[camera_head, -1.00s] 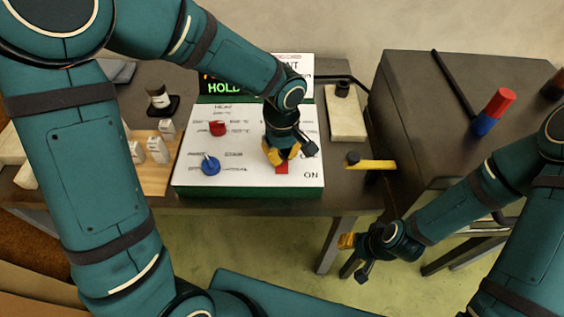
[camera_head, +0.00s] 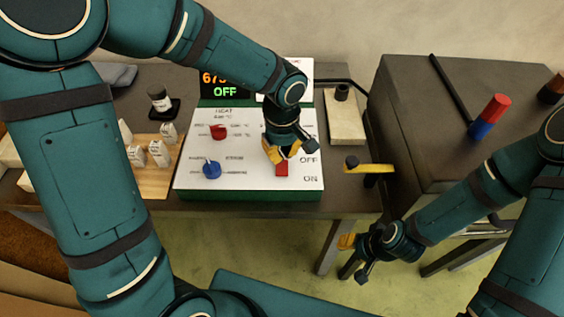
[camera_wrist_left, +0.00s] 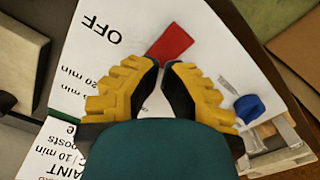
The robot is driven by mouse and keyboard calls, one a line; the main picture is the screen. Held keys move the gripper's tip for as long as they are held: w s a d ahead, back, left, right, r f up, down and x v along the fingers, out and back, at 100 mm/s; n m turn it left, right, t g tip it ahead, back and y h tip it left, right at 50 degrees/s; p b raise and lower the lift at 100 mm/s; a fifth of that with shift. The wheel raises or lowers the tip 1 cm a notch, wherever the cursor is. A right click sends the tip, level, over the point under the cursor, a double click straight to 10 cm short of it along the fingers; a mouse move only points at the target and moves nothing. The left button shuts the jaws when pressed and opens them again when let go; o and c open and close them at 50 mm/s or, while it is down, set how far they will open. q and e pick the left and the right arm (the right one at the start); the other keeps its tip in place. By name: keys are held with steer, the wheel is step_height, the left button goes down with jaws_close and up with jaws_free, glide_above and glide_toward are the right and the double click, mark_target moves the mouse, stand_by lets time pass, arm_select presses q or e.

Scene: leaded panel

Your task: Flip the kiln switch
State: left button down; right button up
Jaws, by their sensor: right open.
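The white control box (camera_head: 245,182) stands on the table and its lit display (camera_head: 224,91) reads OFF in green. The red switch (camera_head: 282,169) is at the panel's lower right, beside the OFF and ON labels. My left gripper (camera_head: 282,157) is over the panel just behind the switch. In the left wrist view the red switch (camera_wrist_left: 171,45) lies just beyond the left gripper's fingertips (camera_wrist_left: 165,66). A narrow gap shows between them with nothing in it; contact with the switch is unclear. My right gripper (camera_head: 353,257) is open and empty, low in front of the table.
A red knob (camera_head: 218,132) and a blue knob (camera_head: 211,170) are on the panel's left. A wooden board (camera_head: 155,178) with several small white blocks lies left of the box. A dark kiln-like cabinet (camera_head: 415,130) with a yellow handle (camera_head: 370,168) stands right.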

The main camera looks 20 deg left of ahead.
mark_target(282, 163)
arm_select(q)
steer(key=shift+r+p, duration=1.2)
steer(key=shift+r, duration=0.9)
arm_select(e)
step_height(282, 163, up, 3)
steer(key=shift+f, duration=0.2)
